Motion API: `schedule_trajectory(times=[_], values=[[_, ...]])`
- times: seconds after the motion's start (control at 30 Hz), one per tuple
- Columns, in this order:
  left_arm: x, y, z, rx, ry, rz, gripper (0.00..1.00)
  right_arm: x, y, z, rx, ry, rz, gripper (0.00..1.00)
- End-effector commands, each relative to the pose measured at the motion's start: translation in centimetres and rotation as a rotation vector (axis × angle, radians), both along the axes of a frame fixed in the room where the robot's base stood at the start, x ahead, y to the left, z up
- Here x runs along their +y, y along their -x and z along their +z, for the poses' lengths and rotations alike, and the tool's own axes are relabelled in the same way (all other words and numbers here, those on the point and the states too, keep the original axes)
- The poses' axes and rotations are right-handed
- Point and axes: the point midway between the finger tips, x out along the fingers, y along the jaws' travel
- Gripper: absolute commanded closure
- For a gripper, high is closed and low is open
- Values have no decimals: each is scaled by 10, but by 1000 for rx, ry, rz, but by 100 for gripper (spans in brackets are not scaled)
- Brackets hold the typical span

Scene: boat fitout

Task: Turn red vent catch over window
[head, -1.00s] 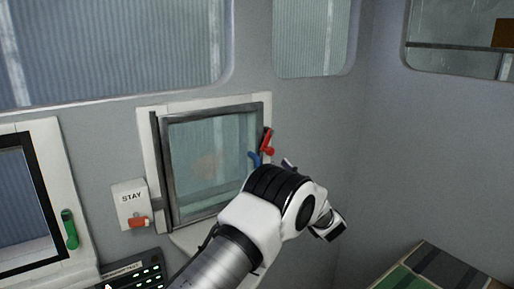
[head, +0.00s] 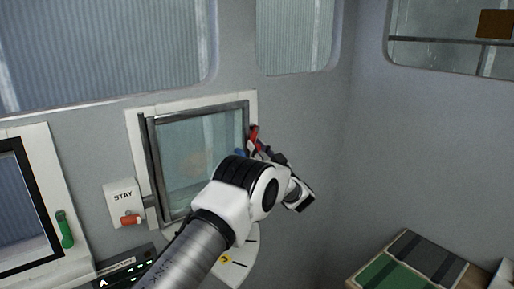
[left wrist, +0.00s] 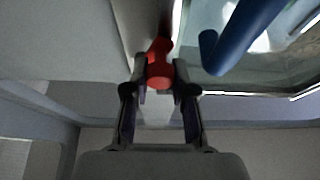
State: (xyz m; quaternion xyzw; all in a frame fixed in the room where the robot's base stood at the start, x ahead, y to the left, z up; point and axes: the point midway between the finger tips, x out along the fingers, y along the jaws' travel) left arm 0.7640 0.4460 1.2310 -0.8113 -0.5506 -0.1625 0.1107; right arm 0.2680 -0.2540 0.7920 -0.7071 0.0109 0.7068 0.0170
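The red vent catch (head: 253,132) is at the right side of the framed vent window (head: 190,165) in the head view. In the left wrist view the red catch (left wrist: 159,66) stands between the fingertips and fills the gap. My left gripper (left wrist: 160,80) has one finger on each side of it, close against it, and looks shut on it. In the head view the left gripper (head: 262,147) is at the catch, partly hidden by my wrist. A blue handle (left wrist: 240,36) is just right of the catch. My right gripper is not in view.
A STAY box (head: 125,203) with an orange-red knob is left of the vent window. A second window with a green catch (head: 64,229) is at far left. A lit panel (head: 125,272) is below. A box with green and grey contents (head: 408,265) is at lower right.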

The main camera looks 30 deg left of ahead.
Motion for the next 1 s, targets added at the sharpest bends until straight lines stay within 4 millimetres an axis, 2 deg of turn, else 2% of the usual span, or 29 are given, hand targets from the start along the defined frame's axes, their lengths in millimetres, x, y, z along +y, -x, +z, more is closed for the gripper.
schedule_trajectory(times=[1.0], values=[[4, 4, 3, 74, -25, 5, 100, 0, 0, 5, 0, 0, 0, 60]])
